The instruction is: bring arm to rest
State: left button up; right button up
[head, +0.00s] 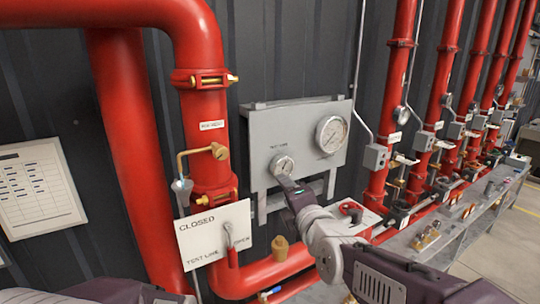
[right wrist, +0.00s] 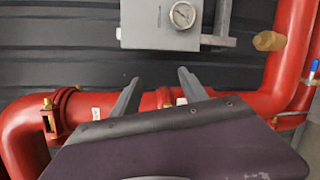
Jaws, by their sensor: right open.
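My right arm reaches in from the lower right in the head view. Its gripper (head: 287,184) is in front of the grey gauge panel (head: 262,143), just below the small gauge (head: 282,165). In the right wrist view the two fingers of this gripper (right wrist: 160,78) are apart with nothing between them. The gauge panel (right wrist: 150,28) and a red pipe (right wrist: 225,92) lie beyond them. Part of my left arm (head: 105,291) shows at the bottom left of the head view; its gripper is out of the picture.
A larger gauge (head: 331,134) is on the panel. A brass fitting (head: 280,248) stands on the low red pipe. Red risers and a grey bench (head: 453,238) run back right; floor is clear there.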

jog(key=s+d+f+m+g+h+b, duration=0.1)
jog(key=d+f+m+g+h, duration=0.2)
jog(key=d+f, duration=0.6)
jog(key=s+d+f+m+g+h+b, duration=0.15)
jog(key=d+f+m, duration=0.3)
jog(key=f, duration=0.95)
pick_arm(q)
notch_tip(320, 180, down, 5)
jog(key=shift+w+b, duration=0.15)
jog(key=shift+b, duration=0.4)
pick_arm(e)
jog(key=s+d+f+m+g, duration=0.2)
jog(key=s+f+m+g, duration=0.3)
jog(key=s+f+m, duration=0.2)
jog(key=s+d+f+m+g, duration=0.2)
jog(key=s+f+m+g, duration=0.3)
jog(key=s+f+m, duration=0.3)
jog(key=s+m+h, duration=0.1)
jog(key=s+m, duration=0.2)
jog(key=s, duration=0.2)
jog(key=shift+s, duration=0.2)
